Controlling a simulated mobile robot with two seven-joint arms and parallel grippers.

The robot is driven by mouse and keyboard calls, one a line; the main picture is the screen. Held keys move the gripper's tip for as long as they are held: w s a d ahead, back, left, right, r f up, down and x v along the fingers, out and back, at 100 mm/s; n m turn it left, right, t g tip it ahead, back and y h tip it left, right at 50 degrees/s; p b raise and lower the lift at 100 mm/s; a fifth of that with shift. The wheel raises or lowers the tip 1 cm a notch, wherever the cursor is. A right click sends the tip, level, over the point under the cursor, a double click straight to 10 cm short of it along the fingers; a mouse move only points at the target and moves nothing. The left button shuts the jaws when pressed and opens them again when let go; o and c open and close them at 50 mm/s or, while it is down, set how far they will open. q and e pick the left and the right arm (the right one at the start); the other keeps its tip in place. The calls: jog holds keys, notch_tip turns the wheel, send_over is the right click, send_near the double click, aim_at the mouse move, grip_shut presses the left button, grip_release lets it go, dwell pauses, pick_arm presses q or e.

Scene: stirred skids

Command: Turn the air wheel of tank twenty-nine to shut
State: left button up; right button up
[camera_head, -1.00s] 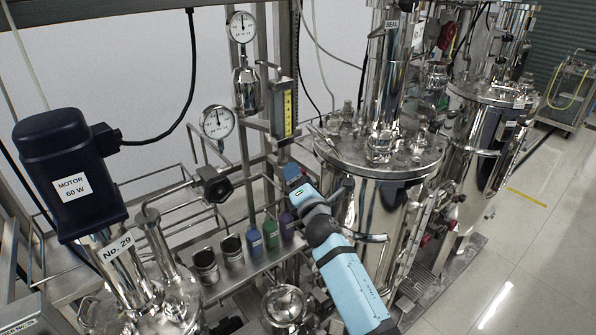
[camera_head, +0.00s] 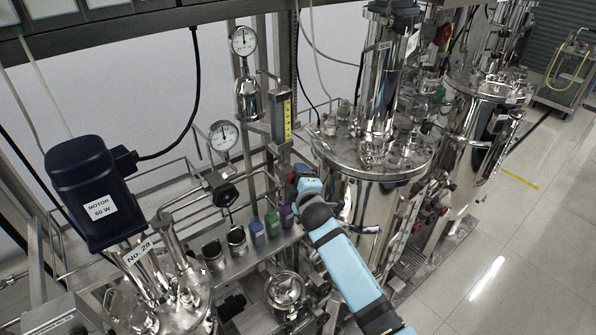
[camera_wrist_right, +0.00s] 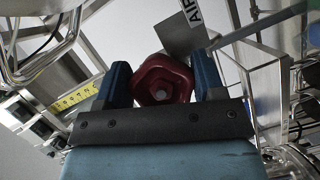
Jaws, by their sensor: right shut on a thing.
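In the right wrist view a dark red, rounded hand wheel (camera_wrist_right: 163,80) sits between the two blue fingers of my right gripper (camera_wrist_right: 164,84), which is shut on it. A plate lettered "AIR" (camera_wrist_right: 186,28), partly cut off, stands just beyond the wheel. In the head view my right gripper (camera_head: 299,178) is below the yellow-scaled flow meter, and mostly hides the wheel. Tank twenty-nine (camera_head: 146,268), marked "No. 29", stands at the lower left under a dark blue motor (camera_head: 88,190). My left gripper is not in view.
A flow meter (camera_head: 282,118) and two round gauges (camera_head: 223,136) stand close behind my right gripper. Open floor lies at the far right.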

jog(key=shift+m+g, duration=0.3)
jog(key=shift+m, duration=0.4)
jog(key=shift+f+m+g+y, duration=0.15)
jog(key=shift+m+g+y, duration=0.35)
jog(key=shift+m, duration=0.6)
jog(key=shift+m+g, duration=0.4)
jog(key=shift+m, duration=0.2)
jog(key=shift+s+a+f+m+g+y, duration=0.1)
jog(key=shift+m+g+y, duration=0.2)
jog(key=shift+m+y, duration=0.25)
jog(key=shift+m+g+y, duration=0.25)
jog(key=shift+m+g, duration=0.15)
jog(key=shift+m, duration=0.35)
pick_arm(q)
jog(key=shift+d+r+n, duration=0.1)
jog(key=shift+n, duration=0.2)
pick_arm(e)
jog(key=shift+a+m, duration=0.1)
jog(key=shift+m, duration=0.4)
jog(key=shift+f+g+y, duration=0.1)
jog(key=shift+g+y, duration=0.2)
